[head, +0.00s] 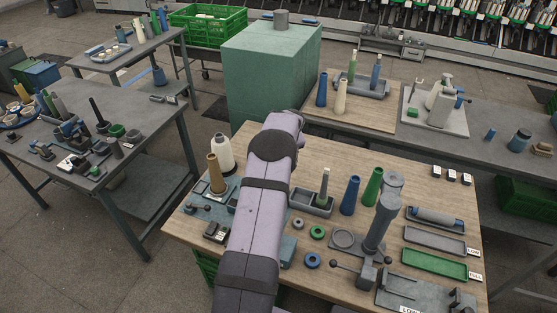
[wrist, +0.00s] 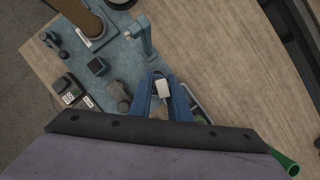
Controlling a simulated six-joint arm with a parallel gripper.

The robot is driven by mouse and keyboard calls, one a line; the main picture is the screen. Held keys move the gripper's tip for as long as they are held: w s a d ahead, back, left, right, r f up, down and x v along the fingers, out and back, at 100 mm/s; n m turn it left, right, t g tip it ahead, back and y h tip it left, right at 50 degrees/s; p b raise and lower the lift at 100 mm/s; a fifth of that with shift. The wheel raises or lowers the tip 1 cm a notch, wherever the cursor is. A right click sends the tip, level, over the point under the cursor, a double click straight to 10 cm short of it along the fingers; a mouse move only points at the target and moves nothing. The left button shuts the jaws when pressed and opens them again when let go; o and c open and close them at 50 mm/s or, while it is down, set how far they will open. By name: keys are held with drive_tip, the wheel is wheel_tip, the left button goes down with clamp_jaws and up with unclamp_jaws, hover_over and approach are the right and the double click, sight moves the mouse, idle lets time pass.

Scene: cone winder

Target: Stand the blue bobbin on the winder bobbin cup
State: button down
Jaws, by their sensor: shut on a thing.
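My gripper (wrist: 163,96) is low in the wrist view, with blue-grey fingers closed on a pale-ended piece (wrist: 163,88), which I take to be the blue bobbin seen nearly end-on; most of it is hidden. It is above the right part of the blue-grey winder plate (wrist: 125,60). A small post (wrist: 145,35) stands ahead, and a rounded grey part (wrist: 118,93) is to the left. I cannot tell which part is the bobbin cup. In the head view my arm hides the gripper and the middle of the winder.
To the right are a grey tray (head: 318,211) with an upright green bobbin (head: 323,190), a blue cone (head: 350,195) and a green cone (head: 372,187). Bare wood (wrist: 235,70) lies right of the winder.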

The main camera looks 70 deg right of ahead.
drive_tip(key=shift+f, duration=0.2)
drive_tip(key=shift+f+b, duration=0.75)
drive_tip(key=shift+f, duration=0.6)
drive_tip(key=shift+f+b, duration=0.35)
drive_tip(key=shift+f, duration=0.75)
idle(0.5)
drive_tip(key=c, duration=1.6)
unclamp_jaws()
